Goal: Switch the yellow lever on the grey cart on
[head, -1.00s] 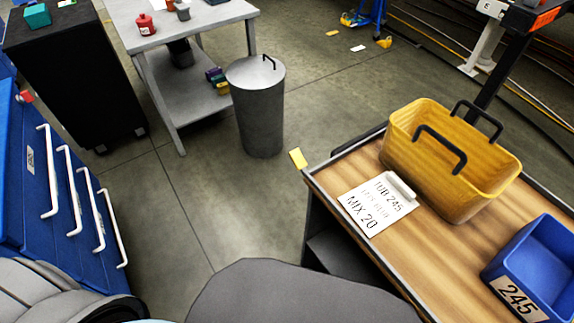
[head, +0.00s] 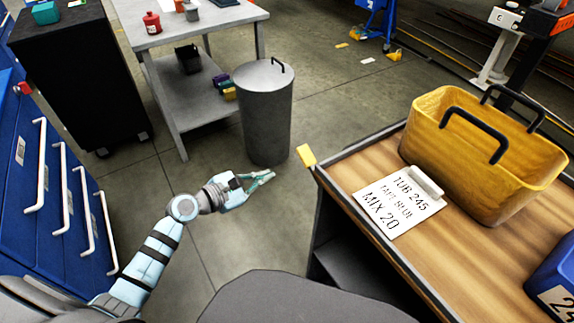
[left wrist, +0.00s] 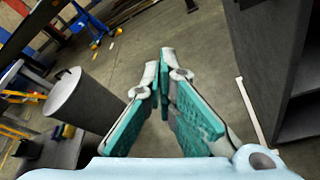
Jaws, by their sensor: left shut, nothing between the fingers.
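The yellow lever (head: 306,156) sticks out at the near left corner of the cart (head: 352,147), whose top is wood-coloured with a grey rim. My left gripper (head: 270,178) is shut and empty, a little left of the lever and below it in the head view, apart from it. In the left wrist view its fingers (left wrist: 165,55) meet at the tips with teal pads. That view shows the dark side of the cart (left wrist: 270,70) at right; I cannot make out the lever there. My right gripper is not in view.
On the cart stand a yellow tub (head: 480,150), a sign card (head: 395,210) and a blue bin (head: 555,280). A grey lidded bin (head: 265,115) stands behind my left gripper. Blue drawers (head: 60,190) are at left. Open floor lies between.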

